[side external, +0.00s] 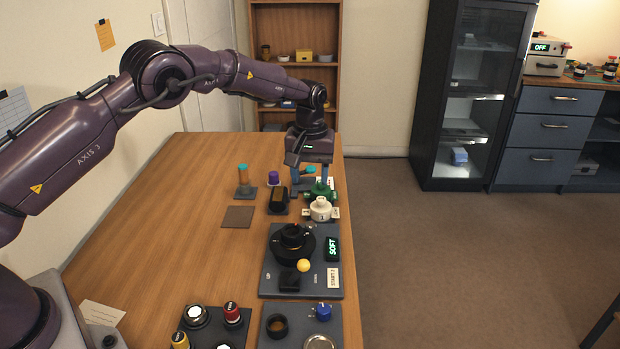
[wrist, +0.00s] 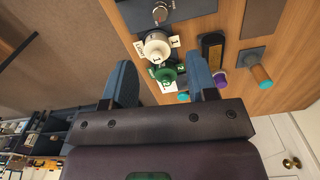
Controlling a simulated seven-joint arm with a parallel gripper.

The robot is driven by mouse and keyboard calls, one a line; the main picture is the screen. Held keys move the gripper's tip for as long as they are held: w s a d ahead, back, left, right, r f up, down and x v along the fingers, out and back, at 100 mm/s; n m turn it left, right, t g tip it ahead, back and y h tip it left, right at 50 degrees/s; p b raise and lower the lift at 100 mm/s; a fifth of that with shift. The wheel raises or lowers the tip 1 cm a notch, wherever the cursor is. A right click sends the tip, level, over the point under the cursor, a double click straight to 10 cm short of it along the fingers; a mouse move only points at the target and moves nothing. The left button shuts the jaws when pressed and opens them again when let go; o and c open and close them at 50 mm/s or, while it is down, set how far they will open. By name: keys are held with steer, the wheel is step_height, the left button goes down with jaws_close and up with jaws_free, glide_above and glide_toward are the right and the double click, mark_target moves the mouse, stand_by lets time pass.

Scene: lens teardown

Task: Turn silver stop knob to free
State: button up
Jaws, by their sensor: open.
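Several silver round parts show, and I cannot tell for certain which is the stop knob. In the side external view a silver knob (side external: 196,316) sits on the dark panel at the bottom left. In the wrist view a shiny silver round part (wrist: 161,12) sits on a dark plate at the top edge, partly cut off. My gripper (side external: 310,178) is at the far end of the table, pointing down, well away from the front silver knob. In the wrist view my gripper (wrist: 164,72) has its blue fingers wide apart, with nothing seen held between them.
A green fitting (side external: 320,190) and a white fitting (side external: 320,209) stand close to my fingers. A black dial (side external: 292,243) with a yellow ball (side external: 303,265) and a SOFT display (side external: 332,249) lies nearer. The wood tabletop (side external: 165,220) is clear at left.

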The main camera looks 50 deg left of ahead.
mark_target(310, 223)
step_height(310, 223, down, 14)
steer(key=m, duration=0.6)
steer(key=shift+w+a+r, duration=0.1)
steer(key=shift+r, duration=0.15)
steer(key=shift+c, duration=0.3)
steer(key=c, duration=0.9)
